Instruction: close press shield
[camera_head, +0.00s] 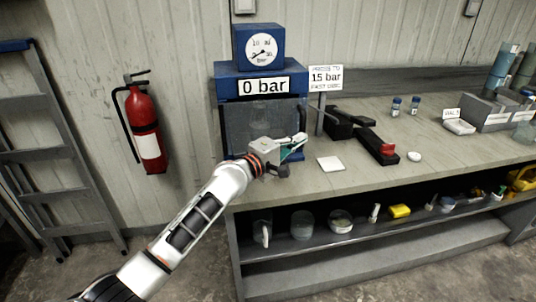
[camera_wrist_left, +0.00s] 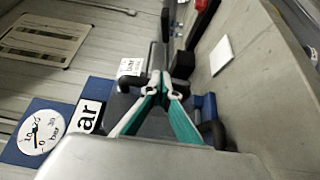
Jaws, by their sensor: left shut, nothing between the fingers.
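The press (camera_head: 228,84) is a blue frame on the left end of the bench, with a round dial gauge (camera_head: 262,49) on top and a "0 bar" sign. Its shield (camera_head: 238,122) is a dark see-through panel that shows across the front below the sign. I cannot tell whether it is fully closed. My left gripper (camera_head: 298,142) is at the panel's lower right, near a black bar at its right side. In the left wrist view its teal and white fingers (camera_wrist_left: 157,82) are together and empty, beside a dark curved handle (camera_wrist_left: 214,132). My right gripper is out of view.
A "15 bar" sign (camera_head: 326,78) stands right of the press. A white square plate (camera_head: 331,164), a black tool with a red part (camera_head: 378,148) and two small vials lie on the bench (camera_head: 440,139). A fire extinguisher (camera_head: 144,128) hangs at left.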

